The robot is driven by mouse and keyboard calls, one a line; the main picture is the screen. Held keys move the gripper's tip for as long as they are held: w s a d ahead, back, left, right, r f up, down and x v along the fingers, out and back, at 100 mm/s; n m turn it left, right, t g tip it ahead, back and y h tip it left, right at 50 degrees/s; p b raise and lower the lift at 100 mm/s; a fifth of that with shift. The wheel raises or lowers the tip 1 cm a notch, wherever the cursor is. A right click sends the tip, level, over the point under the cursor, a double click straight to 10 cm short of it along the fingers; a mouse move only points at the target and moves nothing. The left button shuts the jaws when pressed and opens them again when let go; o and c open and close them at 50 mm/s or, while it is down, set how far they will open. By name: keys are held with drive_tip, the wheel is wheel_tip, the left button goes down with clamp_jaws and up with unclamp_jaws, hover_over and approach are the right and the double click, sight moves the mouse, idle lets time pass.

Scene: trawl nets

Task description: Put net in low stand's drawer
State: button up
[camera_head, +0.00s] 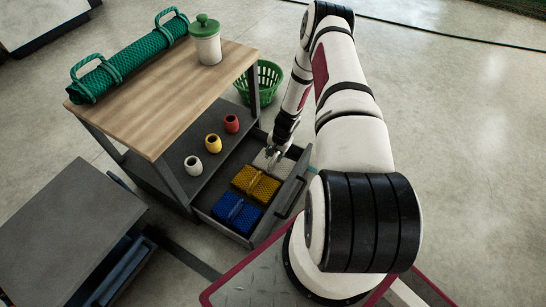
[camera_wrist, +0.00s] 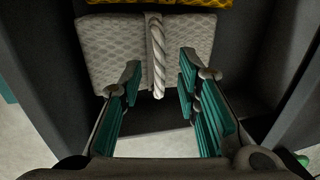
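A folded white net (camera_head: 275,160) with a twisted rope handle lies in the open drawer (camera_head: 256,236) of the wood-topped bench. A yellow net (camera_head: 255,183) and a blue net (camera_head: 237,212) lie in a row with it. In the wrist view the white net (camera_wrist: 110,42) is ahead of my gripper (camera_wrist: 160,80), whose teal-padded fingers are apart, with the handle's near end between the tips. I see no clear contact. A rolled green net (camera_head: 128,62) with loop handles lies on the bench top. The low grey stand (camera_head: 65,225) is at left; its drawer (camera_head: 125,268) appears partly open.
A white jar with a green lid (camera_head: 205,42) stands on the wooden top (camera_head: 165,95). Red, yellow and white small pots stand on the shelf (camera_head: 205,170) beneath. A green basket (camera_head: 268,80) is on the floor behind. A narrow floor gap separates bench and low stand.

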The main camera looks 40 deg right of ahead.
drive_tip(key=w+a+r+n+p, duration=0.1)
drive_tip(key=w+a+r+n, duration=0.1)
drive_tip(key=r, duration=1)
drive_tip(key=w+a+r+n+p, duration=0.1)
drive_tip(key=w+a+r+p, duration=0.1)
drive_tip(key=r, duration=1.1)
drive_tip(key=s+a+r+n, duration=0.1)
drive_tip(key=a+r+n, duration=0.15)
drive_tip(key=r, duration=0.45)
drive_tip(key=s+a+r+n+y, duration=0.1)
drive_tip(key=s+a+r, duration=0.1)
drive_tip(key=a+r, duration=0.3)
drive_tip(key=s+a+r+n, duration=0.1)
drive_tip(key=a+r, duration=0.2)
drive_tip(key=r, duration=0.5)
drive_tip(key=s+a+r+n+g, duration=0.1)
drive_tip(key=s+a+r+n, duration=0.1)
drive_tip(key=s+a+r, duration=0.35)
drive_tip(key=s+a+r+n, duration=0.1)
drive_tip(key=s+a+r, duration=0.1)
drive_tip(key=s+r, duration=0.55)
drive_tip(key=s+a+r+n+h, duration=0.1)
drive_tip(key=s, duration=0.8)
drive_tip(key=s+a+r+n, duration=0.1)
drive_tip(key=s+r+n, duration=0.1)
drive_tip(key=s, duration=0.8)
drive_tip(key=shift+s+r+g+h, duration=0.15)
drive_tip(key=shift+s+g+h, duration=0.1)
drive_tip(key=shift+g+h, duration=0.15)
